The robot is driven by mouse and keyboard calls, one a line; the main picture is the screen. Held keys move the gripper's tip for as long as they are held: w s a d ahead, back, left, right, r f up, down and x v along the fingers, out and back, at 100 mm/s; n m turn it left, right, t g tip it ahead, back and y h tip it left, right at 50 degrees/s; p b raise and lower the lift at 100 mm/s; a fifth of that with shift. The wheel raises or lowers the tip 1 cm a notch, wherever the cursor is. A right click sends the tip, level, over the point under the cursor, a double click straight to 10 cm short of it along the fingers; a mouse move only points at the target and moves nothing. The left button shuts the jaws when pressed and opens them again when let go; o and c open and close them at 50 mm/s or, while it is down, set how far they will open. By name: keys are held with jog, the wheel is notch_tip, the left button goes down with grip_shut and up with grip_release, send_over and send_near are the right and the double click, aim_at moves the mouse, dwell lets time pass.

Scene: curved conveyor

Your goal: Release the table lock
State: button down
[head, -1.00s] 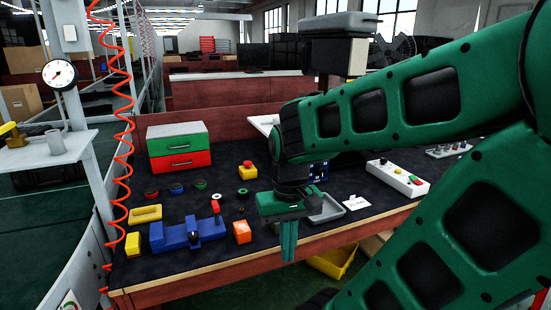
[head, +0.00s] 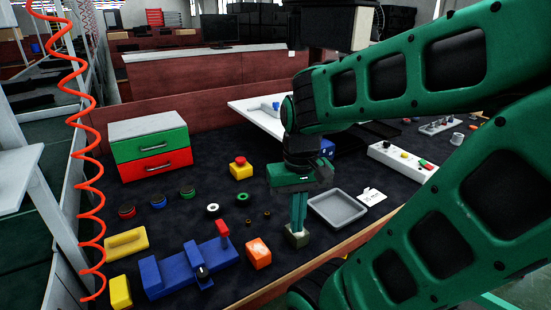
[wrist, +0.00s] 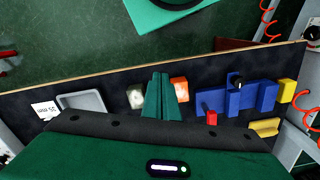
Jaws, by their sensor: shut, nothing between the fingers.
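A blue fixture (head: 190,268) lies near the front left of the dark table top. It has a red upright piece (head: 222,229) at its right end and a black knob (head: 202,272) in front; which part is the table lock I cannot tell. My gripper (head: 299,226) is shut and empty, pointing down to the right of the fixture. In the wrist view the fixture (wrist: 240,97) is to the right of my shut fingers (wrist: 160,80). An orange block (head: 258,253) stands between fixture and gripper. A pale block (head: 297,237) is partly hidden by my fingertips; contact is unclear.
A grey tray (head: 338,207) and a white card (head: 372,196) lie right of my gripper. Yellow blocks (head: 121,291) stand left of the fixture. Several rings (head: 188,192), a red-buttoned yellow box (head: 241,168) and a drawer unit (head: 150,150) are behind. A red coiled hose (head: 88,180) hangs at left.

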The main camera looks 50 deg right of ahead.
jog(key=w+d+f+g+h, duration=0.1)
jog(key=w+d+f+h, duration=0.25)
jog(key=w+d, duration=0.65)
jog(key=w+d+f+g+h, duration=0.1)
jog(key=w+d+f+h, duration=0.3)
jog(key=w+d, duration=0.6)
jog(key=w+f+n+t+h, duration=0.1)
jog(key=w+n+t+h, duration=0.1)
jog(key=w+h, duration=0.3)
jog(key=w+d+f+n+t+h, duration=0.1)
jog(key=w+n+h, duration=0.4)
jog(key=w, duration=0.8)
jog(key=shift+w+d+f+n+t+h, duration=0.15)
jog(key=shift+d+f+n+t+h, duration=0.2)
jog(key=shift+f+t, duration=0.2)
jog(key=d, duration=0.3)
jog(key=s+d, duration=0.1)
jog(key=d, duration=0.5)
jog(key=shift+s+d, duration=0.1)
jog(key=shift+s, duration=0.85)
